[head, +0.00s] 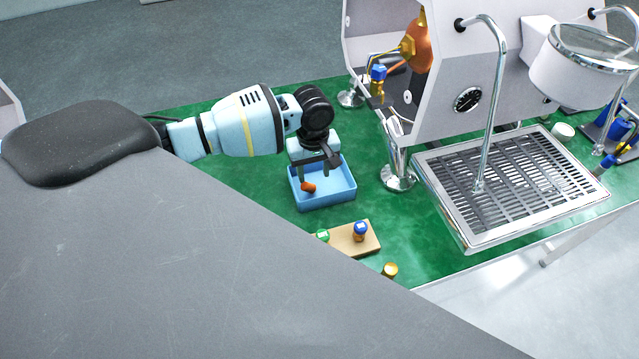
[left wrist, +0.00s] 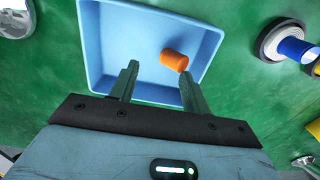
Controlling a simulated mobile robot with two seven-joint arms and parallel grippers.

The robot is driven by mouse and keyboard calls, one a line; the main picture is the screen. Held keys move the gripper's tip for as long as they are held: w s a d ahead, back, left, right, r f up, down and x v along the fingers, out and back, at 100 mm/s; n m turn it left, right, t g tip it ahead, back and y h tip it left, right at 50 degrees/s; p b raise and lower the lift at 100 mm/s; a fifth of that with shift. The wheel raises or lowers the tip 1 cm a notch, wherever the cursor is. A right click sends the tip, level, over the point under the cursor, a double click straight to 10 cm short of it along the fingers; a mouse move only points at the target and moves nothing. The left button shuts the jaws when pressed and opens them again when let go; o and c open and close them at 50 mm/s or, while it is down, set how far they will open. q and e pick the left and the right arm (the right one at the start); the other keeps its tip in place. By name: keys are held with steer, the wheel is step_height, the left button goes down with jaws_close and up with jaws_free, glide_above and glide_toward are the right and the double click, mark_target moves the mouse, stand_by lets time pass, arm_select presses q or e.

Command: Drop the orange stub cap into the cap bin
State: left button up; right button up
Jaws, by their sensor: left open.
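The orange stub cap (head: 308,188) shows within the blue cap bin (head: 325,203), near its left side. In the left wrist view the cap (left wrist: 174,59) shows against the floor of the bin (left wrist: 94,45), just beyond the tip of one finger. I cannot tell whether it touches the floor. My left gripper (head: 317,172) is above the bin, pointing down, with its fingers apart. In the left wrist view nothing is between the fingers (left wrist: 158,72). My right gripper is not in view.
A tan block (head: 362,240) with green and blue-topped parts stands in front of the bin. A brass-coloured part (head: 390,269) lies nearby. The espresso machine (head: 440,70) and its drip tray (head: 520,180) stand to the right on the green mat (head: 240,185).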

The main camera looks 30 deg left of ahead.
arm_select(q)
step_height(320, 180, up, 8)
steer(key=shift+f+p, duration=0.25)
steer(key=shift+p, duration=0.15)
stand_by(0.6)
